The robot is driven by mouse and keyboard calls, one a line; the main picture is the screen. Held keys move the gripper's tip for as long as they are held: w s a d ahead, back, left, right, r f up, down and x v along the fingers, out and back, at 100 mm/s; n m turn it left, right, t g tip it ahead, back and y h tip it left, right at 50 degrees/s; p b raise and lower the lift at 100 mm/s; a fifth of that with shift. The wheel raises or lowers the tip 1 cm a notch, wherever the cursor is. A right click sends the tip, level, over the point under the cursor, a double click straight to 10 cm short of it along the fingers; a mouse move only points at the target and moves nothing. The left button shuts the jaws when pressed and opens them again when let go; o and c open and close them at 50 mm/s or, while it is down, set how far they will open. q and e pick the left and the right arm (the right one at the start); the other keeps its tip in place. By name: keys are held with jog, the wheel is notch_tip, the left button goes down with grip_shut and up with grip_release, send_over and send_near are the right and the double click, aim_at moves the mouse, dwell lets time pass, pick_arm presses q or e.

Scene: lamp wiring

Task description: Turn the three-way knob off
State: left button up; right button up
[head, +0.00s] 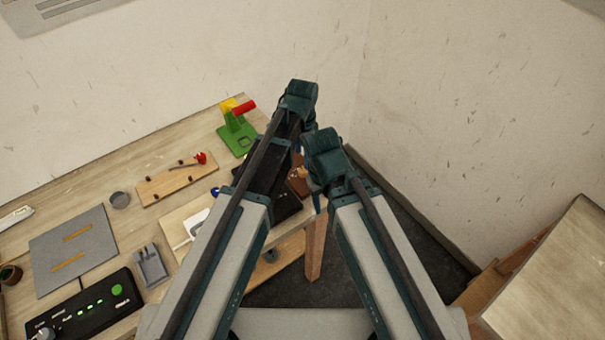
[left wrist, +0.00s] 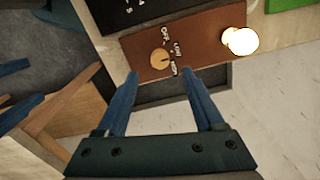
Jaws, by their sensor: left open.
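The three-way knob (left wrist: 160,60) is a small round tan dial on a reddish-brown panel (left wrist: 135,50), seen in the left wrist view. Small white labels stand beside the dial; its pointer is too small to read for certain. A bulb (left wrist: 240,41) at the panel's right end glows bright white. My left gripper (left wrist: 160,73) is open and empty, its two blue fingertips on either side of the knob's near side; contact is not visible. In the head view the brown panel (head: 298,184) is partly hidden behind my arms. Blue finger-like shapes (left wrist: 15,69) at the left wrist view's left edge look like my right gripper.
A black panel (left wrist: 125,12) adjoins the brown one. On the table in the head view are a green stand (head: 236,136) with a red part, a wooden strip (head: 172,184), a grey mat (head: 75,250) and a black control box (head: 90,306). Open floor lies right of the table.

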aim_at(303, 170)
pick_arm(q)
notch_tip(303, 170, down, 6)
jog(key=b, duration=0.5)
jog(key=shift+f, duration=0.25)
jog(key=shift+r, duration=0.1)
grip_shut()
